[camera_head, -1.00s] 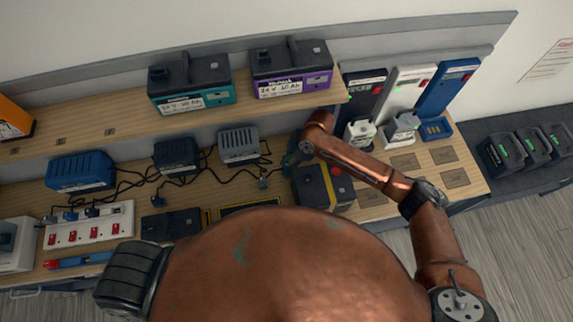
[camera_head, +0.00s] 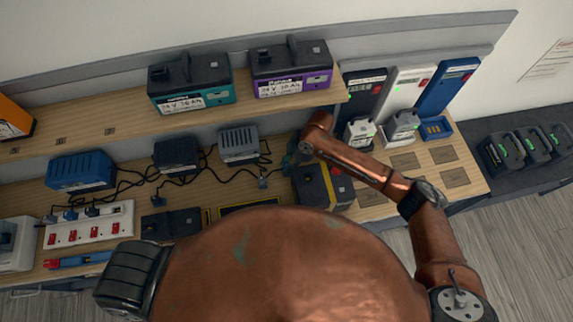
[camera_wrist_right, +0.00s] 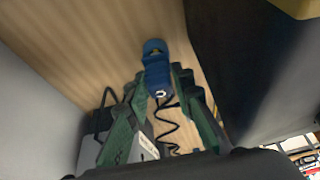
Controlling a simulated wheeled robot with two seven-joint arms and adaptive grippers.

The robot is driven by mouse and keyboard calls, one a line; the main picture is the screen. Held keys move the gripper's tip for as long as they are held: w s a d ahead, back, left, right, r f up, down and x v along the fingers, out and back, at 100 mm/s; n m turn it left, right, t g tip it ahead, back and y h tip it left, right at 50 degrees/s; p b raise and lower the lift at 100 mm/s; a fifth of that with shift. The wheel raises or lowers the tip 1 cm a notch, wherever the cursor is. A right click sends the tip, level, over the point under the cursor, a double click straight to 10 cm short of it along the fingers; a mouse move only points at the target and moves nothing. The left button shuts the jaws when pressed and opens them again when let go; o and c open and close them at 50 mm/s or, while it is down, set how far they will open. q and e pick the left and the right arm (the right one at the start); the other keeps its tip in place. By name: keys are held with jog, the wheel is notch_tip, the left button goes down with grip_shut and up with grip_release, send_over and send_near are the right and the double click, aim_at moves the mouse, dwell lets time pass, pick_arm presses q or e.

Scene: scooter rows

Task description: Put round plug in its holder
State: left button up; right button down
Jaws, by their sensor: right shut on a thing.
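The round plug (camera_wrist_right: 157,76) is blue with a rounded end and sits between the green fingers of my right gripper (camera_wrist_right: 162,82) in the right wrist view. The gripper is shut on it. In the head view my right gripper (camera_head: 288,163) reaches down to the bench left of the black and yellow battery and is partly hidden by its own arm. I cannot make out the plug's holder. My left gripper is not in view.
The black and yellow battery (camera_head: 311,186) stands close right of my right gripper. A grey charger (camera_head: 238,145) and dark cables lie to its left. A white power strip (camera_head: 90,226) is at the left. Teal (camera_head: 192,101) and purple (camera_head: 292,88) batteries stand on the shelf above.

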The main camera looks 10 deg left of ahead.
jog(key=shift+f, duration=0.6)
jog(key=c, duration=1.6)
grip_release()
